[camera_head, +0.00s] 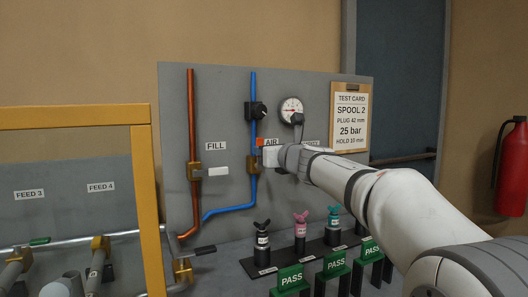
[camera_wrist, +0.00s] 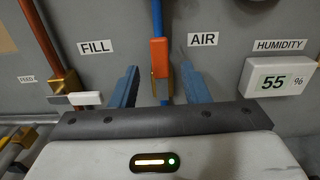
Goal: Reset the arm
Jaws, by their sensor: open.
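My gripper (camera_wrist: 160,78) is open, with one blue-grey finger on each side of the orange handle (camera_wrist: 159,54) of the AIR valve on the blue pipe. The handle lies in line with the pipe, and gaps show between it and both fingers. I cannot tell how deep the fingers reach. In the head view my gripper (camera_head: 268,155) is at the panel, with my arm coming in from the right. It hides most of the AIR valve, and only a bit of orange (camera_head: 259,142) shows.
The FILL valve's white handle (camera_head: 218,171) points right from the copper pipe (camera_head: 191,130). A round gauge (camera_head: 291,107) and the test card (camera_head: 349,120) are on the panel. Several plugs stand on a black rack (camera_head: 290,262) below. A yellow frame (camera_head: 144,200) stands left. A humidity display (camera_wrist: 281,79) is right.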

